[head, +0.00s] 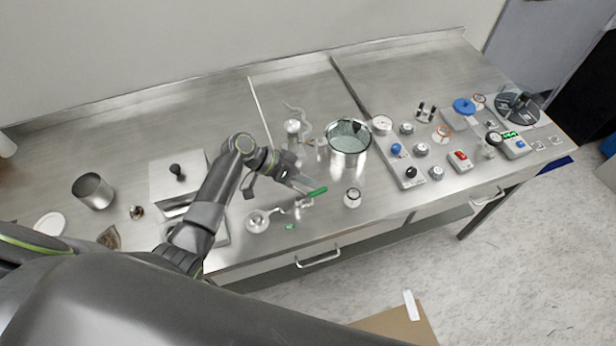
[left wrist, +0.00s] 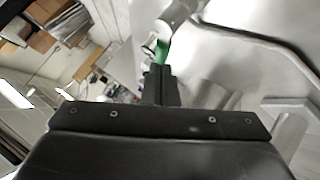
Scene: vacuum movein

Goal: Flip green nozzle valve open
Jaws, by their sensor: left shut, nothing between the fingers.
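The green nozzle valve handle (head: 317,191) shows as a short green bar by a metal fitting near the bench's front edge. My left gripper (head: 302,184) is shut and empty, with its fingertips right beside the handle. In the left wrist view the closed fingers (left wrist: 161,82) stand just in front of the green handle (left wrist: 161,52), which sits on a pale metal pipe (left wrist: 178,17). The fingers partly cover the handle there, and I cannot tell whether they touch it. My right gripper is in neither view.
A control panel (head: 436,172) lies farther right. A metal cup (head: 93,190) stands far left.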

